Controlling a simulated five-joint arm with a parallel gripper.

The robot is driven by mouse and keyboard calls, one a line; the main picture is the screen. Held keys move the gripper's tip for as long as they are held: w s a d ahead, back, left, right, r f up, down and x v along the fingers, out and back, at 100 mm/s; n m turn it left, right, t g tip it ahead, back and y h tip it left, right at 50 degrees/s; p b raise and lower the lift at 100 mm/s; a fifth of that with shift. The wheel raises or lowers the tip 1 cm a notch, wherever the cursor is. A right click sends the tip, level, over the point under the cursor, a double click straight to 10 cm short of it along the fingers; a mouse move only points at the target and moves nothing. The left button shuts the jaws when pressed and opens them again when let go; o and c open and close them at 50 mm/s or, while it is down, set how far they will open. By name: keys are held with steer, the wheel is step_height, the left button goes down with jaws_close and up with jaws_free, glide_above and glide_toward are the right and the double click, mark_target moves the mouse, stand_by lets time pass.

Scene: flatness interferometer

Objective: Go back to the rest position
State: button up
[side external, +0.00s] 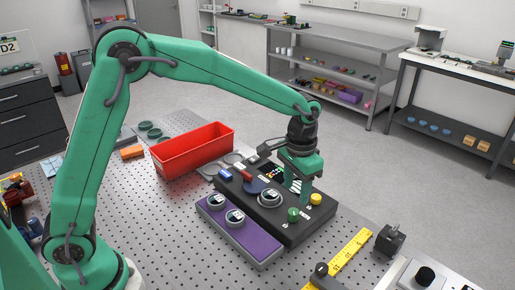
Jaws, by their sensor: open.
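My gripper (298,186) is at the end of my green arm, pointing down over the right part of the dark interferometer box (285,233). Its fingers are small in view and open, and I see nothing held between them. I cannot tell whether the fingertips touch the box. On the box top are a round metal piece (269,198), a green knob (293,214), a yellow knob (315,198) and a small lit display (273,171) partly behind the gripper.
A purple tray (262,246) with two round pieces lies in front of the box. A red bin (194,150) stands behind left. A yellow strip (350,250) and a dark block (390,240) lie at right. The perforated table (165,215) is bare at left front.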

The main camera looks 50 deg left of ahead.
steer(key=shift+r, duration=0.1)
steer(key=s+a+r+n+t, duration=0.1)
steer(key=s+a+r+t, duration=0.1)
steer(key=s+a+r, duration=0.5)
steer(key=s+a+r+n+t, duration=0.15)
steer(key=s+a+r, duration=0.3)
steer(key=s, duration=0.45)
steer(key=s+a+t, duration=0.2)
steer(key=s, duration=0.5)
steer(key=shift+f, duration=0.2)
